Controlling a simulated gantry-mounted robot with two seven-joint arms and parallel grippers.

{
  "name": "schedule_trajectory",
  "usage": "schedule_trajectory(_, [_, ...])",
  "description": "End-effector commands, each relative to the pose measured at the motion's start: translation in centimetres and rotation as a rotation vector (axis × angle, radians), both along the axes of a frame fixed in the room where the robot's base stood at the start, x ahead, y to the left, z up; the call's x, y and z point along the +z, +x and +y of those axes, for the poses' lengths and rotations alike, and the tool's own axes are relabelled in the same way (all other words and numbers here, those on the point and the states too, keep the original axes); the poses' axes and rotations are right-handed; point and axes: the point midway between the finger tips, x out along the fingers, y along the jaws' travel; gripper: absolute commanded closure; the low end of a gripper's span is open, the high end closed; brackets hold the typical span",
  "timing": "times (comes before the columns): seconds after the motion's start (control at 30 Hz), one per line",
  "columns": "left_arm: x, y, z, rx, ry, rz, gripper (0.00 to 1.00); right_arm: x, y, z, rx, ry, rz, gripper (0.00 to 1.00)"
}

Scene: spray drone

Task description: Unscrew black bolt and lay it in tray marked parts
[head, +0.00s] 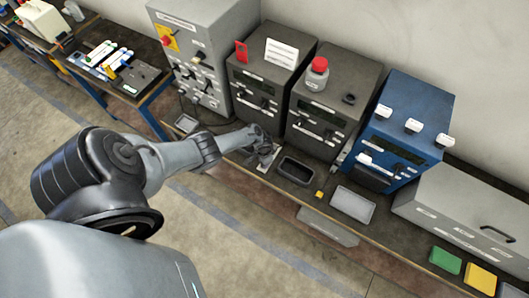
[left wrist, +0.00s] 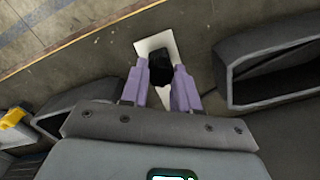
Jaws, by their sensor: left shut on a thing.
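My left gripper (head: 264,152) is low over the bench in the head view, just left of a dark tray. In the left wrist view its two lilac fingers (left wrist: 161,84) are shut on a small black piece, which looks like the black bolt (left wrist: 160,66). The piece is between the fingertips, over a white card (left wrist: 146,45); I cannot tell whether it touches the card. The dark tray (head: 297,171) looks empty. A light grey tray (head: 352,205) lies to its right. No tray marking is readable. My right gripper is not in view.
Two dark instrument boxes (head: 270,75) and a blue one (head: 408,125) stand behind the trays. A red-capped bottle (head: 316,74) stands on one box. A small yellow block (head: 319,194) lies between the trays. A grey case (head: 465,222) is at the right.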

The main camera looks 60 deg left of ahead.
Motion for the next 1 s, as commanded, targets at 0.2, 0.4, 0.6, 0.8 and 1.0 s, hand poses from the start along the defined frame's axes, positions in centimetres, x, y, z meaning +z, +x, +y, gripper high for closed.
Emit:
schedule_trajectory(0.2, [0.0, 0.0, 0.0, 0.007, -0.001, 0.000, 1.00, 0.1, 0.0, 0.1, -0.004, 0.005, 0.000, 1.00])
schedule_trajectory(0.4, [0.3, 0.0, -0.2, 0.231, -0.004, -0.001, 1.00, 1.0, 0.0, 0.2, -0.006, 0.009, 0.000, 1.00])
schedule_trajectory(0.6, [0.4, 0.0, -0.3, 0.751, -0.007, 0.003, 1.00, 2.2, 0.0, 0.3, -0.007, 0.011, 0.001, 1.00])
schedule_trajectory(0.8, [0.2, 0.1, -0.2, 1.168, -0.005, 0.003, 1.00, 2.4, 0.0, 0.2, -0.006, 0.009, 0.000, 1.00])
schedule_trajectory(1.0, [0.2, 0.0, -0.1, 1.300, -0.002, 0.001, 1.00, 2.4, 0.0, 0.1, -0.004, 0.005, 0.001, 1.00])
